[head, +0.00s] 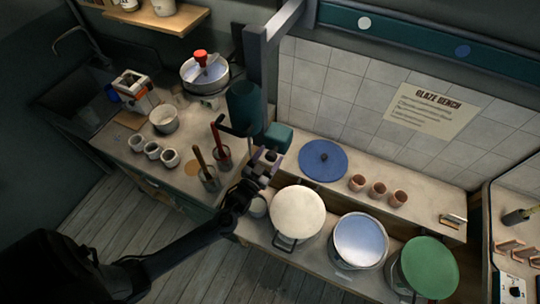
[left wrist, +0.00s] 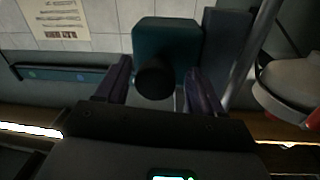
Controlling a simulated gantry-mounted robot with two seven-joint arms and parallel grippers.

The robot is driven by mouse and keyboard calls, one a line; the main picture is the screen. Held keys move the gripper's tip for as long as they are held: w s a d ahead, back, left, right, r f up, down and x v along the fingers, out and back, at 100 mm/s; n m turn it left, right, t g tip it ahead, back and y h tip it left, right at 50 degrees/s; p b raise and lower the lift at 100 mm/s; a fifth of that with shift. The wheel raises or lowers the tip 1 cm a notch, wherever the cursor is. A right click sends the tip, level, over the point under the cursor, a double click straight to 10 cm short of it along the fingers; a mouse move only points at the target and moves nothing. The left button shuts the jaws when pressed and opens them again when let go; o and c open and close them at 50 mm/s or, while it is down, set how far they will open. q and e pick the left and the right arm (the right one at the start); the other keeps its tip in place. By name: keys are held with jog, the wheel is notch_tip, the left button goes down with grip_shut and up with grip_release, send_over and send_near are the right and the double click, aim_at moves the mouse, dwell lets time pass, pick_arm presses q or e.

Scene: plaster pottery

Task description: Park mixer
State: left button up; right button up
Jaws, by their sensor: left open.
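My left gripper (head: 266,158) is just below that block, above the front of the bench. In the left wrist view a teal block (left wrist: 168,42) with a dark round knob (left wrist: 155,80) lies ahead, and the knob shows between the two open fingers of my left gripper (left wrist: 160,85). I cannot tell whether they touch. My right gripper is not in view.
Below stand a white-topped bucket (head: 297,212), a pale blue one (head: 359,241) and a green-lidded one (head: 429,267). A blue disc (head: 323,160) and terracotta cups (head: 377,190) are on the ledge. Stirrers in jars (head: 209,178) stand left of my gripper.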

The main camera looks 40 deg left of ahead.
pick_arm(q)
jog(key=s+d+b, duration=0.1)
jog(key=s, duration=0.8)
jog(key=shift+s+d+b, duration=0.35)
jog(key=shift+d, duration=0.05)
